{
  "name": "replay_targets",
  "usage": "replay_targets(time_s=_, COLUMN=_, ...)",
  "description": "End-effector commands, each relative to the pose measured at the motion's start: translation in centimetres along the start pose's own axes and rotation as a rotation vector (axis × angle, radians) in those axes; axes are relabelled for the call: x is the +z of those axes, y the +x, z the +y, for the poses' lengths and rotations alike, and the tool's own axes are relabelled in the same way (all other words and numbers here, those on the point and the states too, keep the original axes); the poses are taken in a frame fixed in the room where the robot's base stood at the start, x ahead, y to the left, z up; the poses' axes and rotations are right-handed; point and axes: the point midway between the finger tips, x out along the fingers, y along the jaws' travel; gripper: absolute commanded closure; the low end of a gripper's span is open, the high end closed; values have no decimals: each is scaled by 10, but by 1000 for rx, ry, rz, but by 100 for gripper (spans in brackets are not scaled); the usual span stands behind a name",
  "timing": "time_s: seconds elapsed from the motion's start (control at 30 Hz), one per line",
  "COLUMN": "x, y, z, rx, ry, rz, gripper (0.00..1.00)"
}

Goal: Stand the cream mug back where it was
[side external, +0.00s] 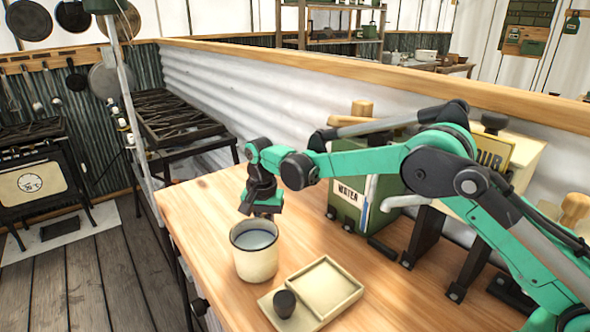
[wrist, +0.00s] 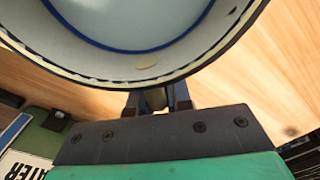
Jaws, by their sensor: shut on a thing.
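The cream mug (side external: 255,258) is upright over the near left part of the wooden counter, with a dark rim and a pale grey-blue inside. I cannot tell for sure whether its base touches the wood. My gripper (side external: 262,208) is at the mug's far side, shut on it. In the wrist view the mug (wrist: 150,72) fills the top, its rim and blue inner line close to the camera. My gripper's fingers (wrist: 157,100) close on a small part just below the rim, likely the handle, mostly hidden.
A green WATER container (side external: 362,200) and a FLOUR box (side external: 520,160) stand behind. The counter (side external: 205,215) is clear left of the mug, up to its edge.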

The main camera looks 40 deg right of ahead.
Motion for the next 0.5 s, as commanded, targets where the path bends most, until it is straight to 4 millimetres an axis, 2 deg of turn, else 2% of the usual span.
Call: replay_targets(time_s=0.5, x=0, y=4, z=0, rx=0, ry=0, rz=-1, gripper=100)
